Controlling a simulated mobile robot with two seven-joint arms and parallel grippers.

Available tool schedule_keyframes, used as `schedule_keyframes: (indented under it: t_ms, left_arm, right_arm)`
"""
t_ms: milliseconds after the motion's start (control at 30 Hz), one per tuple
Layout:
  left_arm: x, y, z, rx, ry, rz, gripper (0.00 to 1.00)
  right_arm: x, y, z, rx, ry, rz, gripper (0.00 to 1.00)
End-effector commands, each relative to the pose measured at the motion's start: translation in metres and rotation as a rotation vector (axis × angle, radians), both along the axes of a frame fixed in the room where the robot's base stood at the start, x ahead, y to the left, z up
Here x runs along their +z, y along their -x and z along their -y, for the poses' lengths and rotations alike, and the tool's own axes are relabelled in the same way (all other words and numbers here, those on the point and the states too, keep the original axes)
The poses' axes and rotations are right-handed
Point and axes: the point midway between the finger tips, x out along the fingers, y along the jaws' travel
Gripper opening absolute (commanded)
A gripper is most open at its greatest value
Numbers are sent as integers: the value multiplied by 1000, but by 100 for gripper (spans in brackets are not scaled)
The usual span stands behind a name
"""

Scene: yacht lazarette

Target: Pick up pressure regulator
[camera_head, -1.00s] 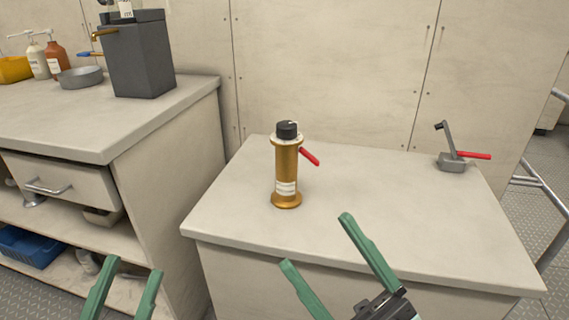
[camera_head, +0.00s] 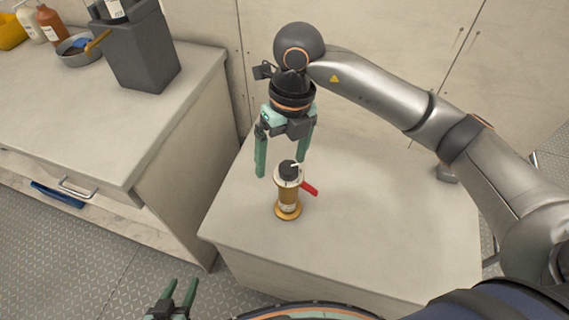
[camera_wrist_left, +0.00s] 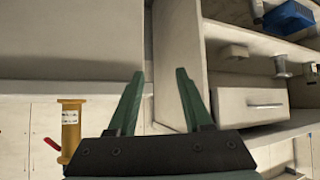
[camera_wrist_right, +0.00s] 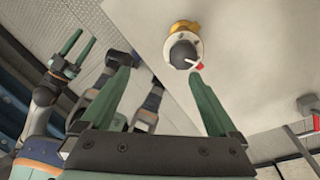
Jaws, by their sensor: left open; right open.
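The pressure regulator is a brass cylinder (camera_head: 288,205) with a black top knob and a red lever, upright on the cabinet top (camera_head: 350,250). In the right wrist view its knob (camera_wrist_right: 183,50) is seen from above, beyond the fingertips and nearer the right finger. It also shows at the left of the left wrist view (camera_wrist_left: 70,130). My right gripper (camera_head: 284,165) is open, pointing down, at about the knob in the head view; I see no clear contact. My left gripper (camera_head: 182,286) is open and empty, low and away from the regulator.
A tool with a red handle (camera_wrist_right: 301,130) lies on the cabinet top at right in the right wrist view; my right arm mostly covers it in the head view. A counter (camera_head: 110,130) with a grey box (camera_head: 140,50) and bottles stands at left. The cabinet top around the regulator is clear.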

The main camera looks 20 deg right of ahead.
Motion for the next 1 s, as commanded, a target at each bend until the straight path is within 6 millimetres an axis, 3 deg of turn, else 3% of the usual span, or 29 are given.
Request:
schedule_keyframes:
  t_ms: [33, 167, 500, 767, 1000]
  left_arm:
    - [2, 6, -1, 4, 0, -28, 50]
    - [-3, 13, -1, 8, 0, -60, 50]
    - [-2, 13, -1, 8, -1, -61, 50]
    - [1, 12, -1, 8, 0, -59, 50]
    - [5, 12, -1, 7, -1, -58, 50]
  right_arm:
    - [14, -9, 10, -29, 49, 26, 95]
    - [16, -20, 24, -74, 114, 56, 95]
    - [-42, -20, 23, -76, 118, 58, 95]
    - [-62, -18, 22, -74, 116, 57, 95]
    - [-97, -15, 19, -75, 115, 59, 95]
